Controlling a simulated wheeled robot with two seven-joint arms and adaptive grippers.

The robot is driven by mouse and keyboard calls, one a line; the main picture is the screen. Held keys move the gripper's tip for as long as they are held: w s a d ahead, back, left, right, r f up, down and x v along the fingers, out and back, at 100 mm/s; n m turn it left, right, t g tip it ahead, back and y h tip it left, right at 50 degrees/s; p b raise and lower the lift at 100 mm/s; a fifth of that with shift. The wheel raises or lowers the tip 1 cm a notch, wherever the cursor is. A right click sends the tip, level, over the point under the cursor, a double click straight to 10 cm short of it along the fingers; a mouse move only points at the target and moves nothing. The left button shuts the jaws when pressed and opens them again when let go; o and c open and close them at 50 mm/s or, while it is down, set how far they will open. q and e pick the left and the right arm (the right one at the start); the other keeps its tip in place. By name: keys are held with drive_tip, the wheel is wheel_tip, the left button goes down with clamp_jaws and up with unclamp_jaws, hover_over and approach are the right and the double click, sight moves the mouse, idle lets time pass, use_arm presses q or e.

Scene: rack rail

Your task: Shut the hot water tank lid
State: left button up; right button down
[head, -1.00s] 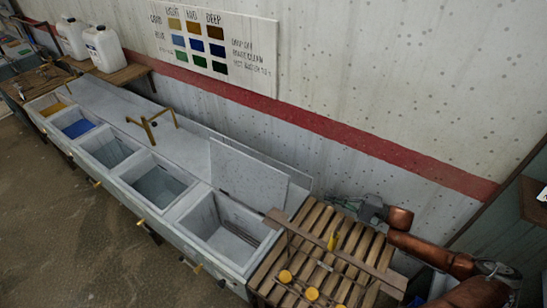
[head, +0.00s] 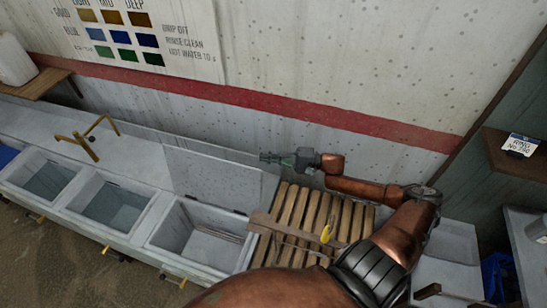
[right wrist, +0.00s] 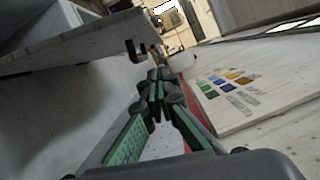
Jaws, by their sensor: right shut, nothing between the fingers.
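The hot water tank lid (head: 212,180) is a pale grey panel. In the head view it stands raised at the back edge of the rightmost tank compartment (head: 168,212), which is open with its inside showing. My right gripper (head: 268,157) is shut and empty, just behind and beyond the lid's upper right corner, near the wall. Whether it touches the lid I cannot tell. In the right wrist view the closed fingers (right wrist: 155,84) point along the wall, with a grey panel (right wrist: 70,50), probably the lid, at the upper left. My left gripper is not in view.
Bent yellow-brown bars (head: 85,145) stand on the ledge to the left. The speckled wall (head: 300,70) is close behind the gripper.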

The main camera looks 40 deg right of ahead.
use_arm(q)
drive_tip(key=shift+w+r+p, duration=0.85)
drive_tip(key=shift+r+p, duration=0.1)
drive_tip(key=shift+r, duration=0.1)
use_arm(e)
drive_tip(key=w+a, duration=0.1)
drive_tip(key=a, duration=0.5)
drive_tip(key=shift+w+a+r, duration=0.15)
drive_tip(key=shift+a+r, duration=0.2)
drive_tip(key=shift+r, duration=0.1)
drive_tip(key=shift+a, duration=0.1)
